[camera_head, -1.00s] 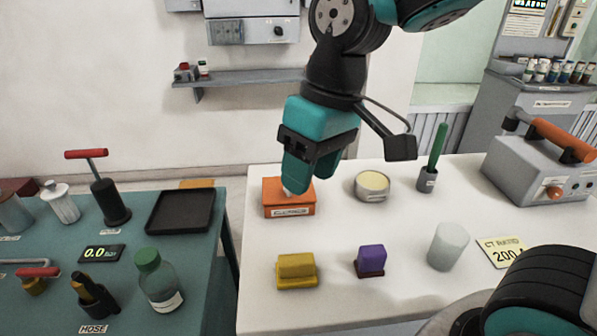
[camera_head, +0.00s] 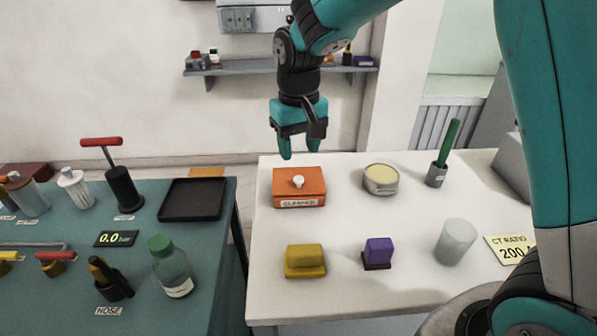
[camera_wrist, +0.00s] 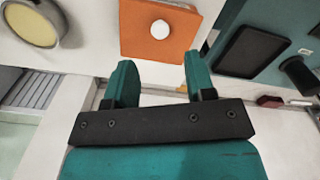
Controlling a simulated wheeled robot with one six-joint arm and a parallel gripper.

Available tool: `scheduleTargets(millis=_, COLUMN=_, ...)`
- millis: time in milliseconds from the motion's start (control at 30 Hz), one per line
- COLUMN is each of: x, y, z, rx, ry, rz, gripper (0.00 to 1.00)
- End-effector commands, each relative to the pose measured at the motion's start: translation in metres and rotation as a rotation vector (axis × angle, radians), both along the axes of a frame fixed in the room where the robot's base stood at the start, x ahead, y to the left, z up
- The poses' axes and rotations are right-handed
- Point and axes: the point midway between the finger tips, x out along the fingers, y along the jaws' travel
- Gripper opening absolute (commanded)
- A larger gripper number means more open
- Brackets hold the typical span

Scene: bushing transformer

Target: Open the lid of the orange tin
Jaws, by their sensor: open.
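The orange tin (camera_head: 299,188) stands on the white table with its lid on. The lid has a small white knob (camera_head: 298,182) on top, and the tin's front label reads "CLEANER". The tin and knob also show in the wrist view (camera_wrist: 160,29), with part of the tin cut off at the top. My gripper (camera_head: 285,153) is behind the tin, above the table's back edge, pointing down and apart from it. In the wrist view my gripper (camera_wrist: 157,75) shows two teal fingers spread with nothing between them.
A round tin with a pale top (camera_head: 381,177) and a green-handled tool in a cup (camera_head: 443,155) stand right of the orange tin. A yellow block (camera_head: 305,262), a purple block (camera_head: 378,252) and a white cylinder (camera_head: 455,242) are in front. A black tray (camera_head: 192,199) lies on the teal table.

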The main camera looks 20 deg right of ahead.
Motion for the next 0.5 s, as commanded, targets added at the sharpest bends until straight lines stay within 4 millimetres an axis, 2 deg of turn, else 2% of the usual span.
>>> scheduleTargets(millis=33, x=-0.001, y=0.0, z=-0.012, rx=-0.001, ry=0.006, rz=0.0, gripper=0.5)
scheduleTargets(millis=200, x=-0.001, y=0.0, z=-0.044, rx=0.0, ry=0.004, rz=0.0, gripper=0.5)
scheduleTargets(millis=333, x=-0.001, y=0.0, z=-0.06, rx=0.0, ry=0.003, rz=0.001, gripper=0.5)
scheduleTargets(millis=500, x=-0.001, y=0.0, z=-0.069, rx=0.0, ry=0.001, rz=0.001, gripper=0.5)
